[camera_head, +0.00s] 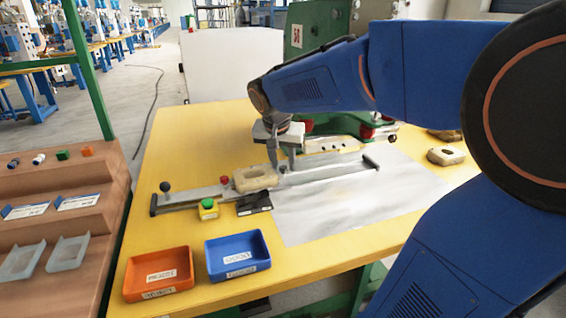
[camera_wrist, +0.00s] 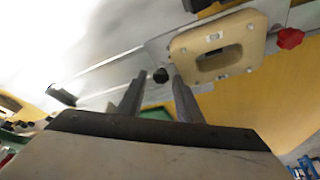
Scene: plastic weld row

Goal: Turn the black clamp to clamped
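A small black knob (camera_wrist: 160,75), which I take to be the black clamp's, shows between my fingertips in the wrist view, beside the beige part. A bar with a black grip (camera_head: 371,161) runs right from near my gripper; the grip also shows in the wrist view (camera_wrist: 61,96). My gripper (camera_head: 284,168) points down just right of the beige part (camera_head: 256,179). Its two fingers (camera_wrist: 158,80) stand apart with nothing held. I cannot tell whether they touch the knob. The clamp's lower part is hidden by the fingers in the head view.
A red knob (camera_head: 224,180) stands left of the beige part, a black ball knob (camera_head: 165,186) farther left. A green button on a yellow box (camera_head: 208,209), an orange tray (camera_head: 158,274) and a blue tray (camera_head: 238,256) stand in front. A green machine (camera_head: 325,32) rises behind.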

